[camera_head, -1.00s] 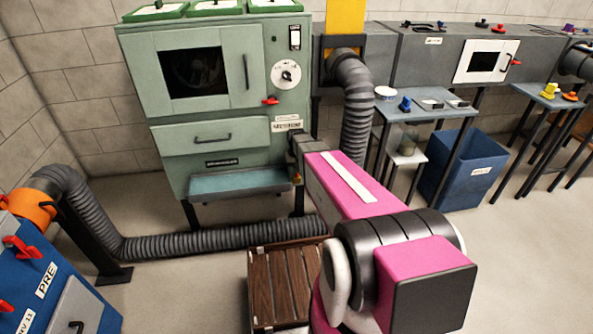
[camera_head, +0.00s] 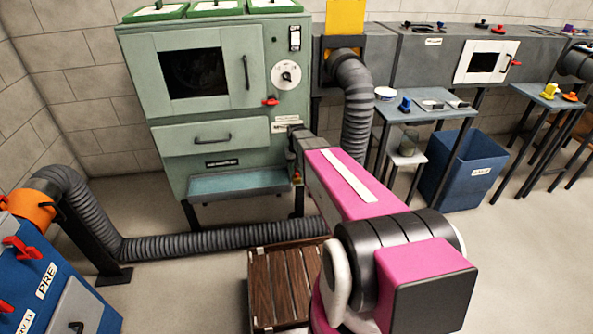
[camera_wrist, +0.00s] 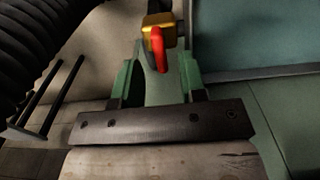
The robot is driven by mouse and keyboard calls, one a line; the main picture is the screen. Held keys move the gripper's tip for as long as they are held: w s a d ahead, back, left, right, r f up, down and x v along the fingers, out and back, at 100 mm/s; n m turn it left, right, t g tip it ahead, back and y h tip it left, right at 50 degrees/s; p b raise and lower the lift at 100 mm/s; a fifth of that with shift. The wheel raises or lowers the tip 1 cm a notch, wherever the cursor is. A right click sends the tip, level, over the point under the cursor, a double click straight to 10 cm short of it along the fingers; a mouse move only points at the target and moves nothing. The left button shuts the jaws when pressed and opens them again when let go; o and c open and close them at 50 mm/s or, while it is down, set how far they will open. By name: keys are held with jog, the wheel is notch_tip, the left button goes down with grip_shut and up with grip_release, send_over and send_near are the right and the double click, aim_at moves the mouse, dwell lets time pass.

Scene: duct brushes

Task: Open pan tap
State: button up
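The pan tap has a brass body (camera_wrist: 158,24) and a red lever (camera_wrist: 158,48), seen at the top middle of the wrist view. The lever hangs down, slightly tilted, between the green fingers of my gripper (camera_wrist: 158,66). The fingers are apart, and I see no clear contact with the lever. In the head view the brass tap (camera_head: 297,177) shows small at the right end of the teal pan (camera_head: 238,184), below the green cabinet (camera_head: 210,110). There my arm hides the fingers. The pan also shows at the right of the wrist view (camera_wrist: 262,38).
A ribbed grey hose (camera_head: 357,110) rises right of the cabinet, close to my arm; another (camera_head: 210,242) runs along the floor. A wooden slatted platform (camera_head: 280,285) lies in front. A small table (camera_head: 425,110) and a blue bin (camera_head: 462,168) stand to the right.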

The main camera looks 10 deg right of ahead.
notch_tip(320, 180, up, 8)
jog(key=shift+r, duration=0.25)
jog(key=s, duration=2.1)
jog(key=shift+s+f, duration=0.2)
jog(key=shift+f, duration=0.15)
jog(key=shift+d, duration=0.1)
